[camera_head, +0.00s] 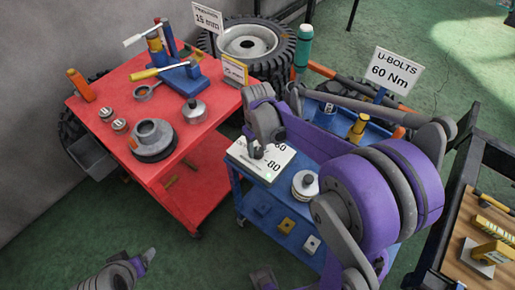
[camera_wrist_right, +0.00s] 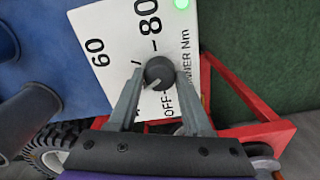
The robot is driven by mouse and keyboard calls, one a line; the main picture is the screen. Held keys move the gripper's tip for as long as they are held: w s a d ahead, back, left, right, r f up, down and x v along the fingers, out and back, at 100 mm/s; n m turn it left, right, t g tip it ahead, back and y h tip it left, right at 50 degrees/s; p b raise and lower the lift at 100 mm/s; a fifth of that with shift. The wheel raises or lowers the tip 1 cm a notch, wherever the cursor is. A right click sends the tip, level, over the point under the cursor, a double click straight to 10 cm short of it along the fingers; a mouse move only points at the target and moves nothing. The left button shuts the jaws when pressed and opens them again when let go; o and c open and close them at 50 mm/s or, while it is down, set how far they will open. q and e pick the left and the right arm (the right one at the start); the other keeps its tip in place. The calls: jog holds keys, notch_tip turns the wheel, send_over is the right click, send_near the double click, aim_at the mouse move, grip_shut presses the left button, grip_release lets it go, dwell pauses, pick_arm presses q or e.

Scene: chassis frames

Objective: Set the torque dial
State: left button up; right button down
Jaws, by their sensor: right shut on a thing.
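The torque dial (camera_wrist_right: 158,72) is a small dark round knob on a white panel (camera_wrist_right: 110,28) marked 60, 80, OFF and "Nm". My right gripper (camera_wrist_right: 160,76) is shut on the dial, with one finger on each side of it. A faint light mark shows on the knob's lower left, but its exact setting is hard to read. A green lamp (camera_wrist_right: 181,4) is lit on the panel. In the head view the panel (camera_head: 240,153) lies on a blue cart, and my right gripper (camera_head: 257,153) covers the dial. My left gripper (camera_head: 148,260) is low at the left, its jaws unclear.
A sign (camera_head: 395,70) reads "U-BOLTS 60 Nm". The blue cart (camera_head: 240,202) also carries a round metal piece (camera_head: 305,184). A red table (camera_head: 105,85) with tools and parts stands at left, and a wooden-topped bench (camera_head: 458,270) at right. Green floor lies between them.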

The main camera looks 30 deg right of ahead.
jog(key=m+b, duration=0.1)
jog(key=m, duration=0.4)
jog(key=shift+m, duration=0.3)
jog(key=m, duration=0.6)
jog(key=shift+b, duration=0.35)
jog(key=m, duration=0.6)
jog(key=shift+m+b, duration=0.3)
jog(key=m, duration=0.5)
jog(key=shift+m, duration=0.3)
jog(key=shift+c, duration=1.7)
grip_release()
